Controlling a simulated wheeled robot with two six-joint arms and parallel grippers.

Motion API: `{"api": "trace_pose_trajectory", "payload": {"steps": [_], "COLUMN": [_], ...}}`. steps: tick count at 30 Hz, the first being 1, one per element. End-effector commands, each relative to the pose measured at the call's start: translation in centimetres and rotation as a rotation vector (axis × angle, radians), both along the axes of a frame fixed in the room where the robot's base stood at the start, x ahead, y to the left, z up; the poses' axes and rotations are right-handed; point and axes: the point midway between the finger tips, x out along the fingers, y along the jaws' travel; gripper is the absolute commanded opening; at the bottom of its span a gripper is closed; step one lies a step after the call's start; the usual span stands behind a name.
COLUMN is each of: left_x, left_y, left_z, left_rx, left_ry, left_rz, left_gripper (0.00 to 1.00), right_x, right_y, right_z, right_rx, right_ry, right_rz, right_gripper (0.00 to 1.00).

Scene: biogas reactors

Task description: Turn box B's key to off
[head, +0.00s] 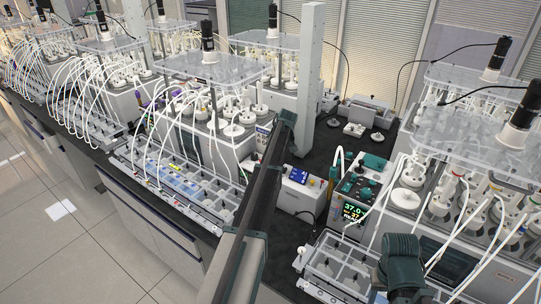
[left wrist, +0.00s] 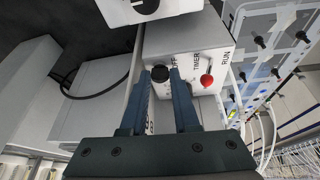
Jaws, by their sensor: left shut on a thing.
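In the left wrist view, a pale box (left wrist: 188,35) carries a panel lettered RUN and TIMER; more lettering beside my fingers is partly hidden. My left gripper (left wrist: 162,77) has its two fingers at this panel, shut on a black round-headed piece (left wrist: 159,74) that looks like the key. The angle the key points to cannot be read. A red-tipped lever (left wrist: 207,79) stands on the same panel, right of the fingers and apart from them. No letter B is legible. My right gripper's fingers are not visible.
Reactor racks with tubing (head: 209,67) crowd the dark bench. A grey post (head: 309,80) rises behind.

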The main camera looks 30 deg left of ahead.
Motion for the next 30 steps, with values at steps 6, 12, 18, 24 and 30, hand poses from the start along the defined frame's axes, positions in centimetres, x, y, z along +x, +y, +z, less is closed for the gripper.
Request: {"api": "trace_pose_trajectory", "payload": {"steps": [6, 12, 18, 24, 30], "left_x": [-0.01, 0.04, 0.16, 0.22, -0.01], "left_y": [-0.07, -0.05, -0.03, -0.03, 0.0], "left_z": [-0.02, -0.01, 0.02, 0.02, 0.04], "left_rx": [-0.002, -0.001, 0.0, 0.0, 0.0], "left_ry": [0.001, -0.001, -0.003, -0.004, -0.005], "left_rz": [-0.001, -0.003, -0.003, -0.006, -0.093], "left_gripper": [0.33, 0.59, 0.59, 0.59, 0.59], "right_x": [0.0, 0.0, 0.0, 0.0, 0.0], "right_y": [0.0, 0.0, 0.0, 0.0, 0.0], "right_z": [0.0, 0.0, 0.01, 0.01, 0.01], "right_rx": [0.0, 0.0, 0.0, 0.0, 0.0], "right_ry": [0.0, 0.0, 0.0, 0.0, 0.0], "right_rz": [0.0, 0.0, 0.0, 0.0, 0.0], "right_gripper": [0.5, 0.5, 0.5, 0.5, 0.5]}}
